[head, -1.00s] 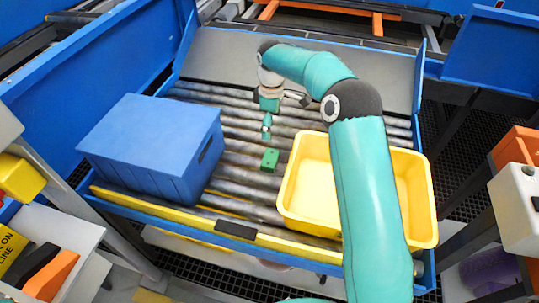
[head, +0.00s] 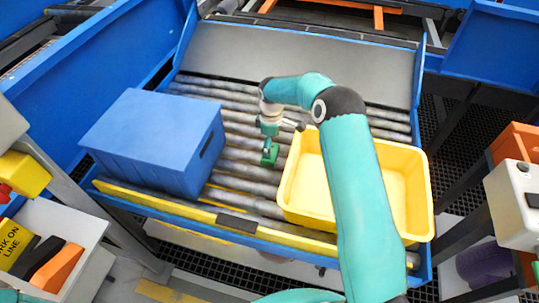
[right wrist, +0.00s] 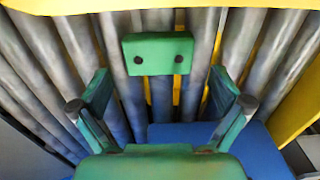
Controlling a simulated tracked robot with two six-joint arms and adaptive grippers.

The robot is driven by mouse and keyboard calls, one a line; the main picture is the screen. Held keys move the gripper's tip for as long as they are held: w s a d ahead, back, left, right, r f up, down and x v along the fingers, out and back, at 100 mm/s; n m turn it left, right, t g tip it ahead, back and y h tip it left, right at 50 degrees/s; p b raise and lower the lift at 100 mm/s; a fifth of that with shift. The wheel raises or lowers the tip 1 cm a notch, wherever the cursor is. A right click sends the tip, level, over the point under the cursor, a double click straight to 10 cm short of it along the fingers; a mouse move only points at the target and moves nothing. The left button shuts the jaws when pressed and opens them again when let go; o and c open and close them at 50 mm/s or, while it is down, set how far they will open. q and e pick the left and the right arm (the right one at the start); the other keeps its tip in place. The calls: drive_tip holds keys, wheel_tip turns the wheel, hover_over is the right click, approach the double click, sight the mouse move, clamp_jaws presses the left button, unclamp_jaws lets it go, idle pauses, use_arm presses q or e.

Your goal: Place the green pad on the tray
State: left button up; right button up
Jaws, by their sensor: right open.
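The green pad (head: 269,159) is a small block on the grey conveyor rollers, between the blue box and the yellow tray. In the right wrist view the pad (right wrist: 158,54) shows two dark round dots on its face. My right gripper (head: 270,142) is just above the pad, partly covering it in the head view. In the right wrist view my right gripper (right wrist: 161,88) is open, its green fingers spread wider than the pad, with nothing between them. The yellow tray (head: 288,183) stands to the right on the rollers, partly hidden by my right arm. My left gripper is out of view.
A large blue box (head: 150,130) stands left of the pad on the rollers. A yellow front rail (head: 165,203) and blue side walls bound the conveyor. Bare rollers (head: 235,172) lie between the box and the tray.

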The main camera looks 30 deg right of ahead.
drive_tip(key=f, duration=0.4)
drive_tip(key=shift+w+f+p, duration=0.2)
drive_tip(key=shift+f+p, duration=0.05)
drive_tip(key=shift+p, duration=0.15)
drive_tip(key=c, duration=1)
drive_tip(key=shift+r, duration=0.1)
drive_tip(key=shift+c, duration=0.2)
